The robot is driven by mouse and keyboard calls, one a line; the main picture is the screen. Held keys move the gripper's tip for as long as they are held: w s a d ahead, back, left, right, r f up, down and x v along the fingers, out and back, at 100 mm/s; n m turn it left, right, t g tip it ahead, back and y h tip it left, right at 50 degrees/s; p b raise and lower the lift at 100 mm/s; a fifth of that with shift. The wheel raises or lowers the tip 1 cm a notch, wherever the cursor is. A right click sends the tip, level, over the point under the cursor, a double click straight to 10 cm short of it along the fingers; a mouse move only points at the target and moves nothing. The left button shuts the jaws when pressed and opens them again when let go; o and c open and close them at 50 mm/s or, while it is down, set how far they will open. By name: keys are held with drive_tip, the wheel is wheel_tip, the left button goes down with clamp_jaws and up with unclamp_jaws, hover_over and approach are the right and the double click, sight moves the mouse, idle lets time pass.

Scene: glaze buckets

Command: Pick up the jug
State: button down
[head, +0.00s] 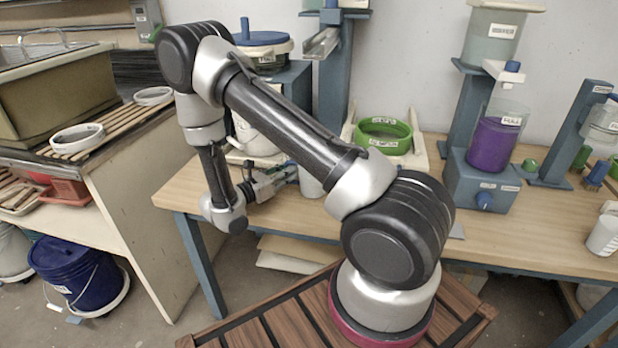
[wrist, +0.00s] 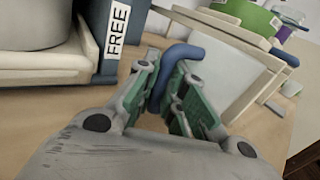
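The jug (wrist: 228,78) is pale grey-white with a blue handle (wrist: 182,52), seen close up in the wrist view. In the head view, a small part of a pale vessel (head: 311,184), apparently the same jug, shows on the bench behind my arm. My gripper (wrist: 168,75) has its green-padded fingers apart, one on each side of the blue handle. The handle lies nearer the right finger; I cannot tell whether it touches. In the head view my gripper (head: 283,175) reaches right, low over the bench, towards the jug. The jug's far side is hidden.
A blue stand labelled FREE (wrist: 112,40) and a large pale bucket (wrist: 40,25) are close on the left. A green sieve (head: 384,136) sits behind. The bench's front middle is fairly clear.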

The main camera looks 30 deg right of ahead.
drive_tip(key=shift+r, duration=0.15)
idle(0.4)
wheel_tip(320, 180, up, 18)
drive_tip(key=shift+f, duration=0.2)
idle(0.9)
idle(1.3)
